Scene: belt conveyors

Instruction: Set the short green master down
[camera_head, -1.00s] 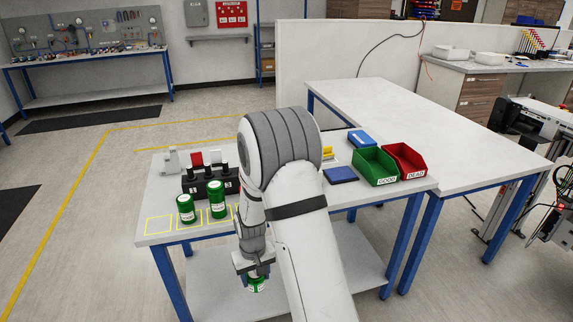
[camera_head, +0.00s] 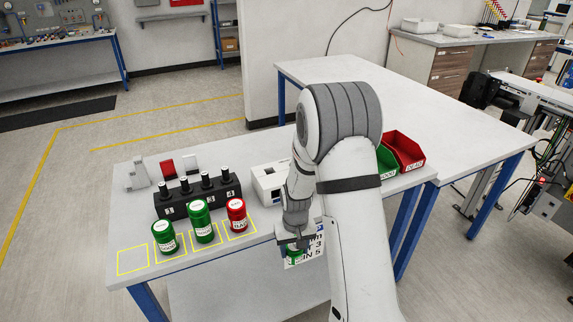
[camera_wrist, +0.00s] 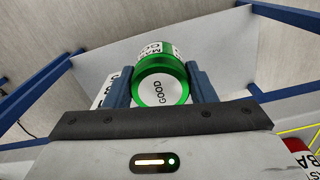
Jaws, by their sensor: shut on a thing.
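My gripper (camera_head: 292,242) is shut on the short green master (camera_wrist: 162,85), with the jaws on either side of it in the wrist view. Its white end reads GOOD and faces the wrist camera. In the head view only a little of its green side shows under the jaws, at the table's front edge. Two other green masters (camera_head: 165,238) (camera_head: 201,222) and a red master (camera_head: 237,216) stand upright in yellow outlined squares. The leftmost yellow square (camera_head: 132,261) is empty.
Behind the masters stands a black block (camera_head: 178,211) with several numbered black pegs. A white device (camera_head: 268,184) stands right of it, close to my arm. A red bin (camera_head: 404,152) and a partly hidden green bin (camera_head: 386,160) are at the right.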

